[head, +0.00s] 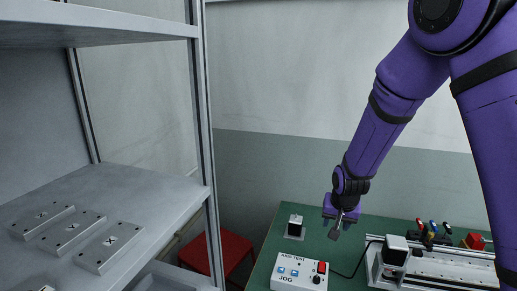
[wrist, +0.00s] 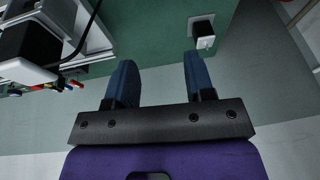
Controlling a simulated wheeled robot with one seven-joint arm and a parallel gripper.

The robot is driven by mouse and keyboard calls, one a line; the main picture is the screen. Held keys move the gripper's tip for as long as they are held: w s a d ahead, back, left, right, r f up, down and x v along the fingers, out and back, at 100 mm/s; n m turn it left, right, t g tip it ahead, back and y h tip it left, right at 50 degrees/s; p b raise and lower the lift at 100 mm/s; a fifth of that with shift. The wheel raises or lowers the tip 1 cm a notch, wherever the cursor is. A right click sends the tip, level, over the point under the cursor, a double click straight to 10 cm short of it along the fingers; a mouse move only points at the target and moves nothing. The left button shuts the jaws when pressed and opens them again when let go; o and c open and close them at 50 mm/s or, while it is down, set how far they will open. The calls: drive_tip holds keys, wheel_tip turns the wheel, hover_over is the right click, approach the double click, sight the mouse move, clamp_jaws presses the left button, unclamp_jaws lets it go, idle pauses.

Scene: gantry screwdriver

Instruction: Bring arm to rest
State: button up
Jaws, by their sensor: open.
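My purple arm reaches down from the upper right in the head view. My gripper (head: 337,228) hangs above the green bench top (head: 262,262), behind the control box. In the wrist view my gripper (wrist: 157,78) shows two blue fingers spread apart with nothing between them. The fingers touch nothing that I can see.
A control box marked JOG (head: 300,272) with a red button stands at the bench front. A grey shelf (head: 150,190) with several metal plates is at left.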

drive_tip(key=s+d+r+n+y, duration=0.1)
drive_tip(key=s+d+r, duration=0.1)
drive_tip(key=s+r, duration=0.6)
drive_tip(key=s+d+r, duration=0.2)
drive_tip(key=s+r, duration=0.3)
drive_tip(key=r, duration=0.6)
drive_tip(key=s+d+r+n, duration=0.1)
drive_tip(key=s+r, duration=0.3)
drive_tip(key=s, duration=0.5)
drive_tip(key=s+d+r+n+t, duration=0.1)
drive_tip(key=s+r, duration=0.3)
drive_tip(key=s, duration=0.5)
drive_tip(key=shift+s+d+t+h, duration=0.3)
drive_tip(key=shift+d+h, duration=0.1)
drive_tip(key=shift+d, duration=0.1)
drive_tip(key=shift+c, duration=0.5)
